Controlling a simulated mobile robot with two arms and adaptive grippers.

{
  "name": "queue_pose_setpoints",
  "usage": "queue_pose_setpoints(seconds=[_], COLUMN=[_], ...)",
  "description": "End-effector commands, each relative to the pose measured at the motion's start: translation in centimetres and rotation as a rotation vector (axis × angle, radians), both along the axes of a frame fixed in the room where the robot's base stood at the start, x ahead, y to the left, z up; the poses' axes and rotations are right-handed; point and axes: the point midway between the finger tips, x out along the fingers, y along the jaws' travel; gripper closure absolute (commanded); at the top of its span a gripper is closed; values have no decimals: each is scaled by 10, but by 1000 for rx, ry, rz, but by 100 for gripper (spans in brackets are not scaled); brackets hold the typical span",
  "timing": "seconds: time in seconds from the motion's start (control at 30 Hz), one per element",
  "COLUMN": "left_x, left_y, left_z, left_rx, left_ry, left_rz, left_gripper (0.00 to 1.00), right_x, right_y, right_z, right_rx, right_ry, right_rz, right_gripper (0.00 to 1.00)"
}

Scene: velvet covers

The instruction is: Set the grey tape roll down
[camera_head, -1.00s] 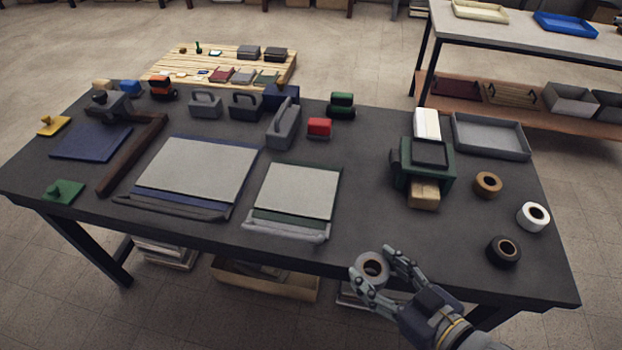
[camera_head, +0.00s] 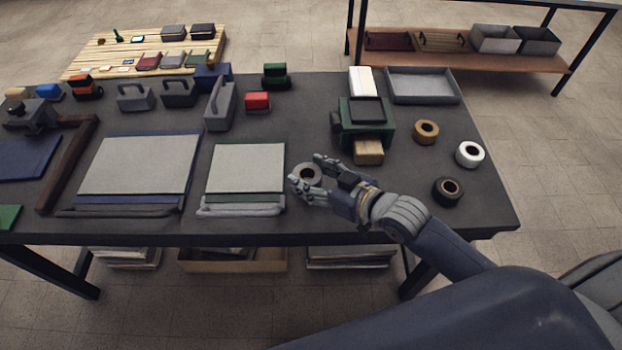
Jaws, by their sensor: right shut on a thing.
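The grey tape roll (camera_head: 308,174) is between the fingers of my right gripper (camera_head: 308,181), which is shut on it. The roll is over the dark table (camera_head: 310,222), just right of the grey board with the green edge (camera_head: 247,168) and near the table's front edge. Its hole faces up toward the camera. I cannot tell whether the roll touches the table top. The fingers hide part of its lower edge. My left gripper is not in view.
A green machine (camera_head: 364,118) with a wooden block (camera_head: 369,151) stands behind and right of the roll. Brown (camera_head: 425,131), white (camera_head: 469,153) and black (camera_head: 447,190) tape rolls sit to the right. A grey tray (camera_head: 423,85) lies at the back right. Bare table lies around the held roll.

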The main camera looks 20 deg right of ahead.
Motion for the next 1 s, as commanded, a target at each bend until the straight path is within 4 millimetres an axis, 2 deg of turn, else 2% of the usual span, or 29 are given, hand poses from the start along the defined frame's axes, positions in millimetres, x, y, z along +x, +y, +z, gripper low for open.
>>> queue_pose_setpoints(seconds=[0.17, 0.43, 0.83, 0.87, 0.9, 0.93, 1.0], left_x=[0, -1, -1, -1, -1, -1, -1], left_y=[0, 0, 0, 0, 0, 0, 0], left_z=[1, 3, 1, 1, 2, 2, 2], left_rx=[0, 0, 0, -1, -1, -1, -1], left_ry=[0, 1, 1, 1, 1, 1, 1], left_rz=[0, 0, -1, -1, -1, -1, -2], left_gripper=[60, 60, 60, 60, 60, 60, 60], right_x=[12, 12, 11, 11, 11, 11, 11], right_y=[0, 0, 0, 0, 0, 0, 0], right_z=[-2, -34, -40, -39, -39, -39, -39], right_rx=[0, 1, 0, 0, 0, 0, 0], right_ry=[-1, 0, 0, 0, 0, 0, 0], right_rz=[0, -1, 0, 0, 0, 0, 0], right_gripper=[68, 68, 68, 37, 28, 24, 24])
